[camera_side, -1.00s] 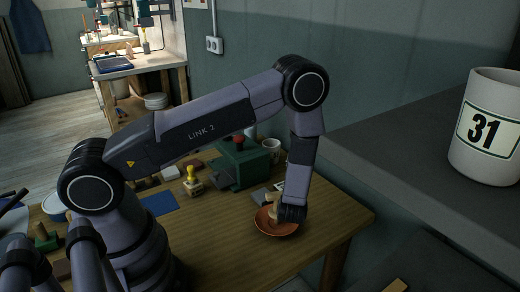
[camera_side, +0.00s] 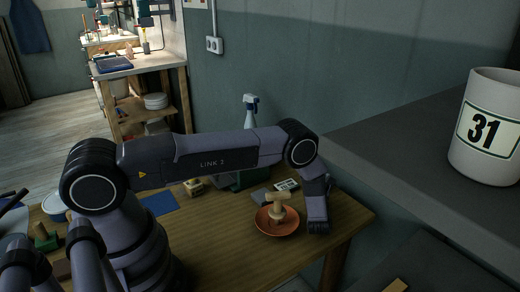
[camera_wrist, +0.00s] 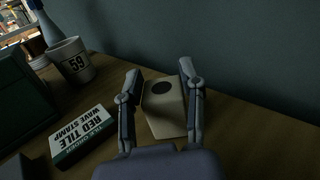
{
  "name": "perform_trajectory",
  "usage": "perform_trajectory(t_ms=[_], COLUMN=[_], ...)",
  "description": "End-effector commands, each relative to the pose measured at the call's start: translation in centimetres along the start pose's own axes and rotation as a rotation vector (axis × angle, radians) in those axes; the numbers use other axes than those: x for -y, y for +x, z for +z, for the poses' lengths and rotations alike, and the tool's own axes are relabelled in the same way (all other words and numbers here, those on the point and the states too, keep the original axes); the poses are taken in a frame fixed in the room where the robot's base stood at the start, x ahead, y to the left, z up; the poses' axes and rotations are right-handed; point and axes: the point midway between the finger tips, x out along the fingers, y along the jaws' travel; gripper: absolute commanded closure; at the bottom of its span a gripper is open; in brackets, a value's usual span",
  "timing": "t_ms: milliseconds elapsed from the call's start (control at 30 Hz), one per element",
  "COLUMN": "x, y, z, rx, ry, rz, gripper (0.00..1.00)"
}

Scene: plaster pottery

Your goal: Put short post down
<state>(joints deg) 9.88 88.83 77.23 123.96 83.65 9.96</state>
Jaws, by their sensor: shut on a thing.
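My gripper (camera_wrist: 160,80) is shut on a pale, cream-coloured block with a dark round spot on its end, which looks to be the short post (camera_wrist: 165,118). The block lies between the two fingers in the wrist view. In the side view my gripper (camera_side: 318,228) points down just right of the orange dish, low near the table's right end. The held post is hidden there behind the gripper, so I cannot tell whether it touches the table.
The orange dish (camera_side: 264,224) holds a pale wooden knobbed piece (camera_side: 279,207). A boxed wave stamp (camera_wrist: 83,136) and a mug marked 59 (camera_wrist: 70,62) stand left in the wrist view. A spray bottle (camera_side: 250,112) stands behind. The table front (camera_side: 235,255) is clear.

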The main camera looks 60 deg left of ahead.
Motion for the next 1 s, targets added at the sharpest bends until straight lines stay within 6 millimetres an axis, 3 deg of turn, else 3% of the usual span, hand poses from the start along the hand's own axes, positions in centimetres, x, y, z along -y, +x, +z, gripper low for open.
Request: perform_trajectory(t_ms=[333, 367, 533, 900, 1000], x=[0.0, 0.0, 0.0, 0.0, 0.1], y=[0.0, 0.0, 0.0, 0.0, -1.3], z=[-0.3, -0.3, -0.3, 0.1, 0.0], rx=[0.001, 0.000, 0.000, 0.001, -0.002], ry=[-0.001, 0.000, 0.000, -0.001, 0.002], rz=[0.000, 0.000, 0.000, 0.000, -0.004], gripper=[1.00, 0.59, 0.37, 0.36, 0.36])
